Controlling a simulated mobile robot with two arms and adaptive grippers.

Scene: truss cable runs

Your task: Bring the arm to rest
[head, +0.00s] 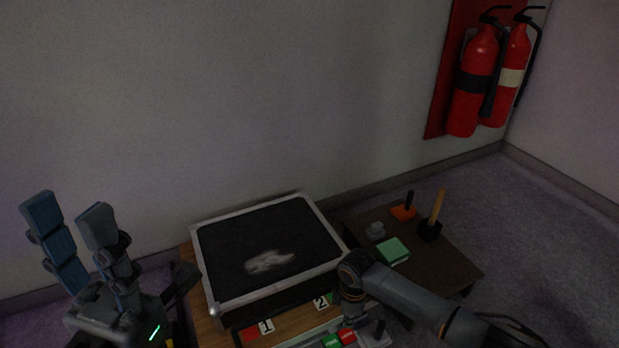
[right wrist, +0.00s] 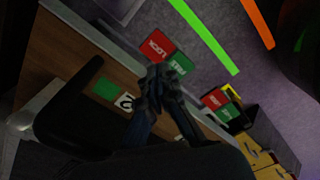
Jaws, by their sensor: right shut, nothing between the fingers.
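My right arm (head: 405,298) comes in from the lower right of the head view and bends down at the front right corner of the black case. In the right wrist view my right gripper (right wrist: 158,78) is shut and empty, its fingertips together. It appears over the table's front edge, near red and green labelled blocks; contact cannot be told. My left gripper (head: 72,205) is at the far left of the head view, fingers pointing up, apart and empty.
A silver-edged black case (head: 217,218) with a pale smear lies on a wooden table (head: 190,262). A dark side table (head: 450,265) holds a green block (head: 393,250), a mallet (head: 436,215) and an orange tool (head: 404,211). Fire extinguishers (head: 472,85) hang at the back right.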

